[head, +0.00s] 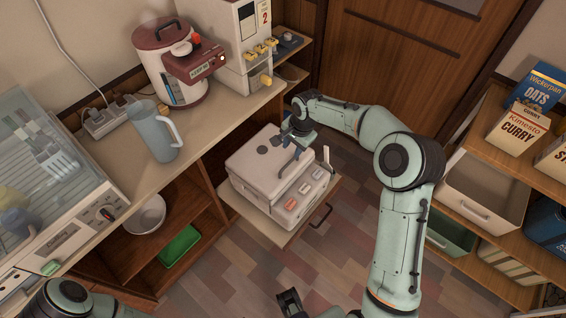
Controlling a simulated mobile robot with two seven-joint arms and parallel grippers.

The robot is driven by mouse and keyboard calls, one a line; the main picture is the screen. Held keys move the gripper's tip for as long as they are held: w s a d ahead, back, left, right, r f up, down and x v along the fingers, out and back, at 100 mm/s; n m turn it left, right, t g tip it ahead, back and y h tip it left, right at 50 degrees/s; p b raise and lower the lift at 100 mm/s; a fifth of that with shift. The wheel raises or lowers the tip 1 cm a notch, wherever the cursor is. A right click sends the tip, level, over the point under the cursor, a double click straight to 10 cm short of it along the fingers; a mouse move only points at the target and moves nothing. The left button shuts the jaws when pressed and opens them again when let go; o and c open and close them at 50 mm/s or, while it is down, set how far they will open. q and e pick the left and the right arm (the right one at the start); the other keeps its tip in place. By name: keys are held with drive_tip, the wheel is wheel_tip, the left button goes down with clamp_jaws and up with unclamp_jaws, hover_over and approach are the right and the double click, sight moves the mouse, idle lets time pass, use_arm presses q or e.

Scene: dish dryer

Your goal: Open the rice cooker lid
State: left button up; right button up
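The white, boxy rice cooker (248,186) sits on a pulled-out shelf (256,222) below the counter. Its lid looks closed, with dark round spots on top and a few buttons on the front panel. My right gripper (292,160) hangs over the cooker's right side, close above the lid's edge. The wrist hides part of the lid, and I cannot tell whether the fingers touch it or how wide they are. A dark gripper part, probably of my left gripper (290,302), shows at the bottom edge, apart from the cooker and mostly cut off.
On the counter (205,125) stand a pitcher (157,131), a red-lidded pot (182,75), a dispenser (240,45) and a dish dryer (55,185). A bowl (146,215) and a green tray (180,246) lie below. Shelves with boxes (517,128) stand right.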

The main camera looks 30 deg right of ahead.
sight(286, 166)
drive_tip(key=f, duration=0.3)
drive_tip(key=w+f, duration=0.1)
drive_tip(key=f, duration=0.3)
drive_tip(key=w+a+f, duration=0.1)
drive_tip(key=f, duration=0.3)
drive_tip(key=shift+f, duration=0.2)
drive_tip(key=shift+c, duration=0.3)
clamp_jaws()
